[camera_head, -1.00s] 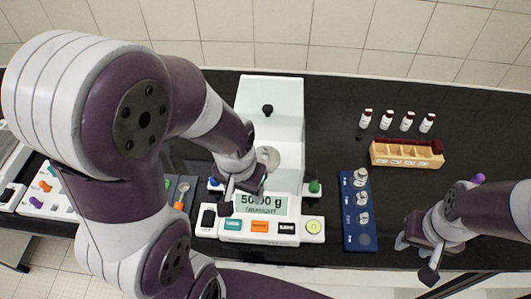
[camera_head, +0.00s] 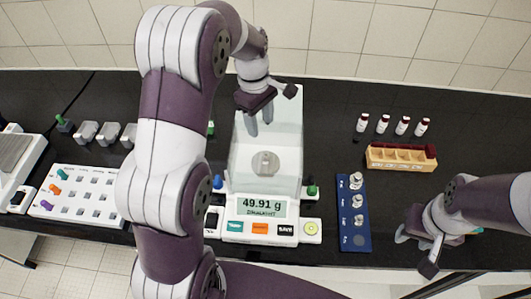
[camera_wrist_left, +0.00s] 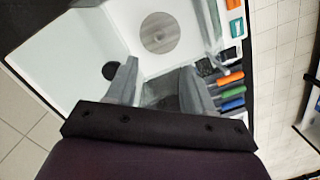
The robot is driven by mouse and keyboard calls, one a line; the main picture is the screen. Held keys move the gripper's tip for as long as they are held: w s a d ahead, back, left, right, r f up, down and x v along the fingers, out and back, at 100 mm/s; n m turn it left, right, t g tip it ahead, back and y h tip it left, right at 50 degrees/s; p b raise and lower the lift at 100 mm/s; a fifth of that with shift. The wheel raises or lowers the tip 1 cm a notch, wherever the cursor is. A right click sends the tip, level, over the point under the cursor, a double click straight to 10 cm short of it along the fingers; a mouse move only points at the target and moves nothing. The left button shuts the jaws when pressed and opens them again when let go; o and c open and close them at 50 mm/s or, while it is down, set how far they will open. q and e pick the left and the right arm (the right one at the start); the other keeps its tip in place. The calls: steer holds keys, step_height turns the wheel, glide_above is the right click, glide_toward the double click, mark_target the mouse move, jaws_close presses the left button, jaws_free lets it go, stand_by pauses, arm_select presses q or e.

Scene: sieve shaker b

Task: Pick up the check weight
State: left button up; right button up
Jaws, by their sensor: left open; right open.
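A white balance (camera_head: 272,231) with a clear-walled chamber stands mid-bench, its display reading 49.91 g. Its round pan (camera_head: 265,163) carries a small round metallic shape, probably a weight; it also shows from above in the left wrist view (camera_wrist_left: 160,33). A blue rack (camera_head: 348,248) to the right holds metal weights (camera_head: 357,200); its nearest round spot looks empty. I cannot tell which weight is the check weight. My left gripper (camera_head: 260,121) is open and empty over the rear of the chamber, behind the pan. My right gripper (camera_head: 415,254) is open and empty, right of the rack.
A wooden box (camera_head: 402,158) with compartments and several red-capped vials (camera_head: 383,124) stand at back right. A white board with colored pegs (camera_head: 76,193) lies at left. Green (camera_head: 311,190) and blue knobs flank the balance.

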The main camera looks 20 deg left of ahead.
mark_target(265, 156)
arm_select(q)
steer(key=f, duration=0.3)
steer(key=d+f+p, duration=0.1)
steer(key=f, duration=0.7)
steer(key=shift+s+d+f+p, duration=0.25)
steer(key=shift+s+p, duration=0.1)
steer(key=shift+f, duration=0.4)
arm_select(e)
steer(key=shift+s+r, duration=0.15)
steer(key=shift+r, duration=0.4)
arm_select(q)
jaws_close()
